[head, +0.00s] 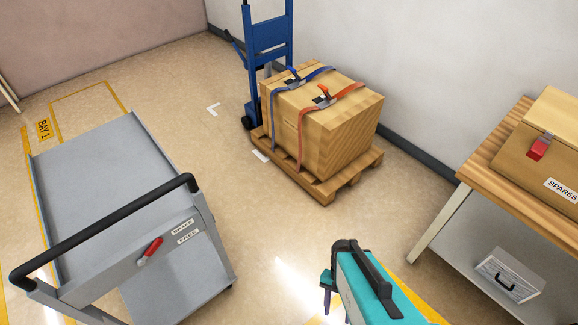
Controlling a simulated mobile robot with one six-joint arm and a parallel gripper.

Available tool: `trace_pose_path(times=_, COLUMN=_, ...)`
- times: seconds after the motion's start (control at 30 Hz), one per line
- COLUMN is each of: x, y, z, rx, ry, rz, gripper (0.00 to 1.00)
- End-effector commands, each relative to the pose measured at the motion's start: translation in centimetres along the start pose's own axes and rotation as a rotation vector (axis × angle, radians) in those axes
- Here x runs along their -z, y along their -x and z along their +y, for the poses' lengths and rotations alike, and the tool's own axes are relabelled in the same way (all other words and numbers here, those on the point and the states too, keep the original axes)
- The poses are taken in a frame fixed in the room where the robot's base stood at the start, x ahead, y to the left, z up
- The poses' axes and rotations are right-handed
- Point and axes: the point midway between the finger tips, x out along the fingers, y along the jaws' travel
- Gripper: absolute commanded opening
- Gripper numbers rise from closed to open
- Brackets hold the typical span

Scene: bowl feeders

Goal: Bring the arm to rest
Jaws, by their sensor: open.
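My arm, teal with black trim, reaches in from the bottom edge right of centre in the head view. My gripper (328,300) shows as small dark fingers pointing down at the left side of the arm, partly hidden by it. The gripper is open. I see nothing held between the fingers. It is over the open floor, apart from the cart, the pallet and the bench.
A grey cart (105,180) with a black handle stands at left. A strapped wooden crate (340,135) sits on a pallet (325,190) beside a blue hand truck (268,35). At right, a wooden bench (480,165) bears a SPARES box (535,170). Clear floor lies between.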

Motion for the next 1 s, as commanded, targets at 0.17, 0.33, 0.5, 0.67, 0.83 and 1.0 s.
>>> trace_pose_path(times=0.17, x=0.27, y=0.15, z=0.05, rx=0.004, ry=0.215, rz=0.026, gripper=0.50)
trace_pose_path(times=0.33, x=0.75, y=0.16, z=-0.15, rx=0.006, ry=0.399, rz=0.045, gripper=0.50)
trace_pose_path(times=0.5, x=0.90, y=0.17, z=-0.11, rx=0.005, ry=0.503, rz=0.049, gripper=0.50)
trace_pose_path(times=0.67, x=0.90, y=0.17, z=-0.09, rx=0.005, ry=0.526, rz=0.049, gripper=0.50)
trace_pose_path(times=0.83, x=0.89, y=0.17, z=-0.10, rx=0.005, ry=0.524, rz=0.049, gripper=0.50)
trace_pose_path(times=1.0, x=0.88, y=0.17, z=-0.10, rx=0.005, ry=0.523, rz=0.049, gripper=0.50)
